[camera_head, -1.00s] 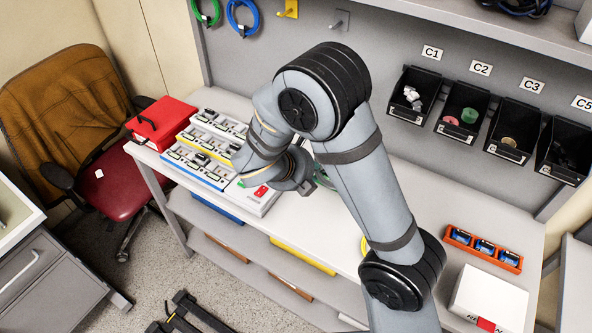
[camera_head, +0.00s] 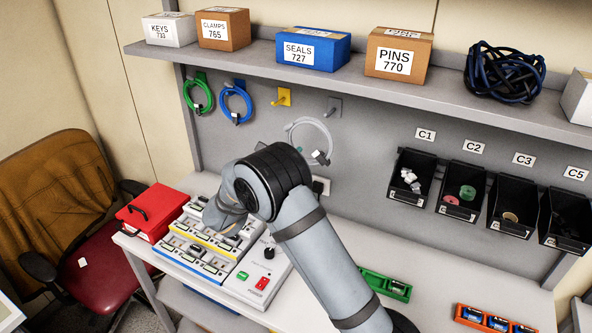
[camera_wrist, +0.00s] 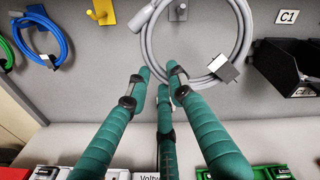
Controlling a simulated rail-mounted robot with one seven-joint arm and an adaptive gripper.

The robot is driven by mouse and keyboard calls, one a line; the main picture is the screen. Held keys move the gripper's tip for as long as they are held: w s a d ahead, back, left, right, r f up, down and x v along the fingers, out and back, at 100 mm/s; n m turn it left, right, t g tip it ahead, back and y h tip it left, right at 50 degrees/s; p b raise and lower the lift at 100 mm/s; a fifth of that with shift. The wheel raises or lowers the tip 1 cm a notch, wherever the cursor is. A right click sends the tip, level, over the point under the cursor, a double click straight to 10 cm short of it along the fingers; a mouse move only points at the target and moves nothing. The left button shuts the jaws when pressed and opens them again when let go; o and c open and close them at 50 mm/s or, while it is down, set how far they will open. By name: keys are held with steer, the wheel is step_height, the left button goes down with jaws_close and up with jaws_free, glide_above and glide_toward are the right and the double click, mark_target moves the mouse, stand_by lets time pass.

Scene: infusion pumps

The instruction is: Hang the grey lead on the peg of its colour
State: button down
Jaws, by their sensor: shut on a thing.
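The grey lead (camera_head: 310,120) is a coil held up in front of the back panel, below the grey peg (camera_head: 335,106) in the head view. In the wrist view the grey lead (camera_wrist: 247,38) fills the top middle, just beyond the fingertips. My gripper (camera_wrist: 162,82) has teal fingers closed at the lower part of the coil. The exact grip is partly hidden. The coil appears off the peg.
A yellow peg (camera_head: 284,96) is empty. Blue (camera_head: 236,102) and green (camera_head: 198,96) leads hang on pegs to the left. A shelf (camera_head: 370,72) with boxes overhangs the panel. Black bins (camera_head: 411,178) are at right. A pump rack (camera_head: 205,245) stands below on the bench.

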steer(key=shift+w+t+h, duration=0.15)
steer(key=shift+t+h, duration=0.15)
steer(key=shift+t, duration=0.2)
steer(key=f+b+x, duration=0.1)
steer(key=f+x, duration=0.1)
steer(key=x, duration=1.2)
steer(key=shift+f, duration=0.2)
stand_by(0.9)
steer(key=shift+w+d, duration=0.1)
stand_by(0.3)
steer(key=c, duration=1.5)
jaws_free()
steer(key=shift+o, duration=0.2)
steer(key=v, duration=1.2)
